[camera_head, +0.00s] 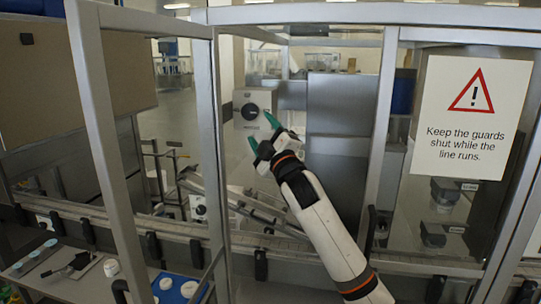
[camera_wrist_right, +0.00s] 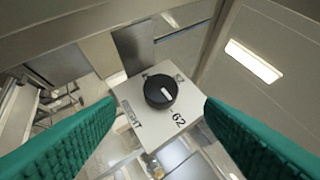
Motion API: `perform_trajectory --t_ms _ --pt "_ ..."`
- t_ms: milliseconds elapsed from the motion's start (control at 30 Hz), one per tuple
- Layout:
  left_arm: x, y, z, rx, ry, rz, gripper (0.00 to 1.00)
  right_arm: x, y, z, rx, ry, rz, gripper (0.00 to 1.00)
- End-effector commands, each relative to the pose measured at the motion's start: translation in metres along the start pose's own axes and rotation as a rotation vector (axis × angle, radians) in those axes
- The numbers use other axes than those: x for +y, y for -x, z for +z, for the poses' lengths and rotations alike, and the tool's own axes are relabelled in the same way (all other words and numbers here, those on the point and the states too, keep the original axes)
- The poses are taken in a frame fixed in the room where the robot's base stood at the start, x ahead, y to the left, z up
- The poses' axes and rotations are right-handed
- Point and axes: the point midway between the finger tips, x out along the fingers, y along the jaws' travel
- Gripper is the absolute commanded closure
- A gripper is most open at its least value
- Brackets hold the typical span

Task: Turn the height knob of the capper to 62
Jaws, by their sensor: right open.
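The height knob (camera_head: 250,111) is a round black dial on a white plate of the capper, behind the guard frame. In the right wrist view the knob (camera_wrist_right: 157,88) sits centred between my fingers, with its white pointer line slanting to the lower right, roughly toward the printed 62. The plate (camera_wrist_right: 133,104) also carries the word HEIGHT at its left; other labels by the upper edge are partly hidden by the knob. My right gripper (camera_head: 262,132) is open, its green fingers on either side of the knob's line of view and apart from it. My left gripper is not in view.
Grey guard posts (camera_head: 207,140) frame the opening my right arm reaches through. A guard panel with a warning sign (camera_head: 470,118) stands to the right. A conveyor (camera_head: 170,228) runs below. A tray with white round items (camera_head: 180,287) lies at the lower left.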

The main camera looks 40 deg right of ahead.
Motion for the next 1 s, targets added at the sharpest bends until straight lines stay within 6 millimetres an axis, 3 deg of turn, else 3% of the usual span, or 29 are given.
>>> perform_trajectory --t_ms 33,100,300,1000 --pt "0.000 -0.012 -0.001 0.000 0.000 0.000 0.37 0.005 0.014 -0.002 -0.002 0.003 0.000 0.37" --pt "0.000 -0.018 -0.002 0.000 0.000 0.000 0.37 0.004 0.027 -0.002 -0.002 0.002 0.000 0.37" --pt "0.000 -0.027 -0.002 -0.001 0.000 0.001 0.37 0.002 0.049 -0.001 0.000 0.001 0.001 0.37" --pt "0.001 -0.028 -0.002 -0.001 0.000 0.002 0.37 0.006 0.052 -0.004 0.007 -0.006 0.011 0.37"
